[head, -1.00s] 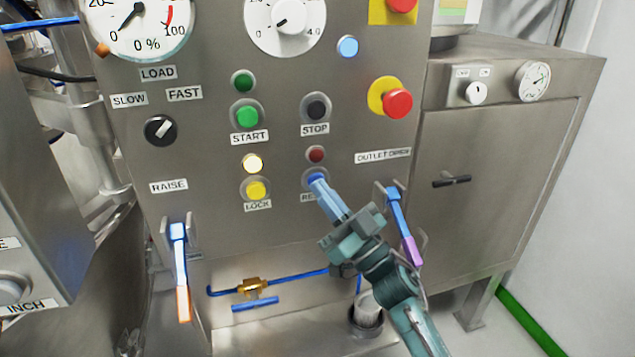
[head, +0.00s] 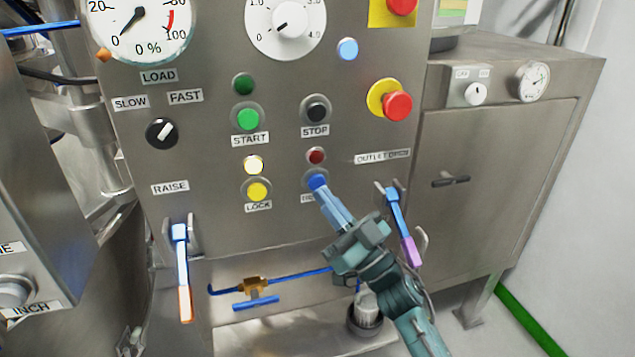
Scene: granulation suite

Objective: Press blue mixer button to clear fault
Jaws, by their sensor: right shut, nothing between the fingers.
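The blue button (head: 317,180) sits on the steel mixer panel (head: 205,225), below a dark red lamp (head: 316,156) and the black STOP button (head: 315,109). The label under it is mostly hidden by my fingers. My right gripper (head: 325,198) comes from the lower right, shut and empty, with its fingertips just below and in front of the blue button. The button's face shows above the tips; I cannot tell whether they still touch it. My left gripper is not in view.
A blue-and-purple lever (head: 400,222) stands close to the right of my gripper, and a blue-and-orange lever (head: 181,270) is at left. The yellow LOCK button (head: 257,191), green START button (head: 248,119) and red emergency stop (head: 397,106) are nearby. A light-blue lamp (head: 347,49) glows.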

